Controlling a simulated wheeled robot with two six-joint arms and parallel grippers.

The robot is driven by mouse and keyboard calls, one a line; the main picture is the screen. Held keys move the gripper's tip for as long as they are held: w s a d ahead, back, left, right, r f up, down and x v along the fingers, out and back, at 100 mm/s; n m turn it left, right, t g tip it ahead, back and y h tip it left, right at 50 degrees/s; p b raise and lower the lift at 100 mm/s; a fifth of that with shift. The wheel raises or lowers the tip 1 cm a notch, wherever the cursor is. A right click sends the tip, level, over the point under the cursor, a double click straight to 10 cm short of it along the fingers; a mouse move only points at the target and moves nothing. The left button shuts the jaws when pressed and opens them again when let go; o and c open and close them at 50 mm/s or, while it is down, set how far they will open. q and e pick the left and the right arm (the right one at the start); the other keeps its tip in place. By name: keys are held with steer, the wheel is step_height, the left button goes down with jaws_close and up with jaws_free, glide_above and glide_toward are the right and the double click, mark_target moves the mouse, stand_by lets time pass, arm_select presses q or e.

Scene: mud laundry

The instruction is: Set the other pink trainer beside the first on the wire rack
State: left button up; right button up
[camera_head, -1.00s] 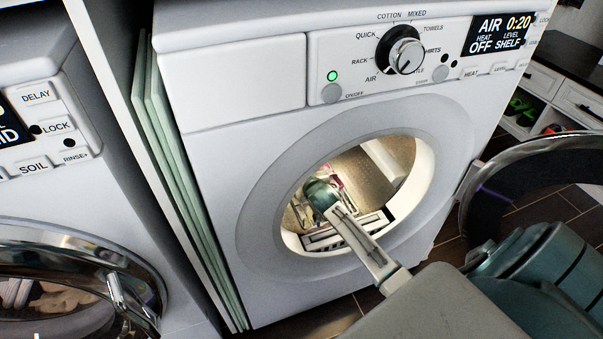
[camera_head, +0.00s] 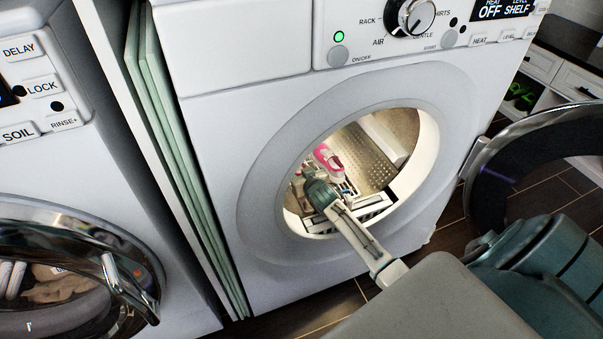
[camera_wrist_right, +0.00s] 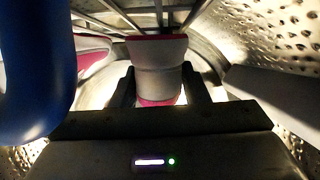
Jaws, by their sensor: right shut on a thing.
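My right gripper (camera_wrist_right: 160,95) is inside the dryer drum, shut on a pink and white trainer (camera_wrist_right: 160,68) that stands between its fingers. A second pink and white trainer (camera_wrist_right: 94,48) lies to its left in the wrist view, partly covered by a dark blue rounded shape. Thin bars of the wire rack (camera_wrist_right: 118,14) show beyond the held trainer. In the head view a pink trainer (camera_head: 328,158) shows just beyond my right gripper (camera_head: 318,190); I cannot tell which of the two it is. My left gripper is not in view.
The dryer's round opening rim (camera_head: 262,190) surrounds my right arm closely. The open dryer door (camera_head: 490,170) stands at the right. The perforated drum wall (camera_head: 372,165) is lit inside. Another machine with a round door (camera_head: 75,270) is at the left.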

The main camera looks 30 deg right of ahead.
steer(key=shift+f, duration=0.15)
steer(key=o, duration=1.1)
steer(key=shift+s, duration=0.1)
steer(key=shift+o, duration=0.2)
steer(key=shift+f, duration=0.1)
